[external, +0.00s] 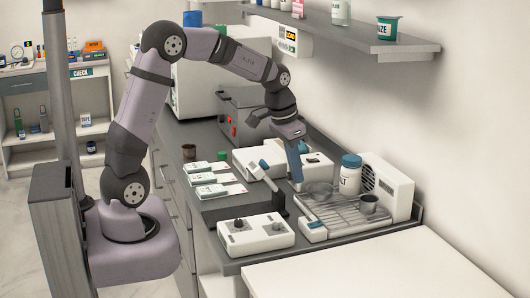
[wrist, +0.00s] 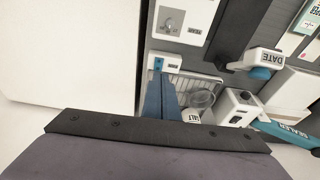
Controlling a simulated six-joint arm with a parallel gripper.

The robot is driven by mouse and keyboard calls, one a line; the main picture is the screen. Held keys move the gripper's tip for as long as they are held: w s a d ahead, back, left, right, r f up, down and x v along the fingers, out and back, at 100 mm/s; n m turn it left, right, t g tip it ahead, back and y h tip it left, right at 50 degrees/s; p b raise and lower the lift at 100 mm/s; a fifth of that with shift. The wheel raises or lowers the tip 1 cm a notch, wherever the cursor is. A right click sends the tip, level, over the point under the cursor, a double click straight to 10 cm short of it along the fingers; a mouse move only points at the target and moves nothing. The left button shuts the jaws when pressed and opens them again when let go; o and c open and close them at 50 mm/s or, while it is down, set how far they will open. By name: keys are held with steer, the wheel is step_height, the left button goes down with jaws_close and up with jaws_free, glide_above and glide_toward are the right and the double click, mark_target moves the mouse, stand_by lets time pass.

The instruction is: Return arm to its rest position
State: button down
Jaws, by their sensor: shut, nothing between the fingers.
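My arm is bent in an arch over the counter (external: 190,235) in the external view. My gripper (external: 296,180) points down with its blue fingers together, holding nothing. It hangs near the left end of a wire rack (external: 340,217), beside a blue-handled tool (external: 265,165). In the wrist view the blue fingers of my gripper (wrist: 160,76) show close together, with the rack (wrist: 205,82) behind them. I cannot tell the exact gap between the fingertips and the things below.
A white jar with a blue lid (external: 350,175) and a metal cup (external: 368,203) stand at the rack. A white device with knobs (external: 255,236) sits in front. A wall shelf (external: 370,40) runs along the right. A bare white tabletop (external: 365,268) lies at the front right.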

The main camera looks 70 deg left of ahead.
steer(key=s+f+n, duration=0.1)
steer(key=s+f, duration=0.1)
steer(key=s, duration=0.1)
steer(key=s+d+f+n+g, duration=0.1)
steer(key=s+f, duration=0.2)
steer(key=s+d+f+n+g, duration=0.1)
steer(key=s+f, duration=0.1)
steer(key=s, duration=0.2)
steer(key=shift+s+d+f, duration=0.1)
steer(key=shift+d+f, duration=0.1)
steer(key=shift+f, duration=0.1)
steer(key=s+d+m, duration=0.3)
steer(key=s+d, duration=0.6)
steer(key=s, duration=0.2)
steer(key=shift+d+g, duration=0.25)
steer(key=shift+g, duration=0.15)
steer(key=shift+s, duration=0.1)
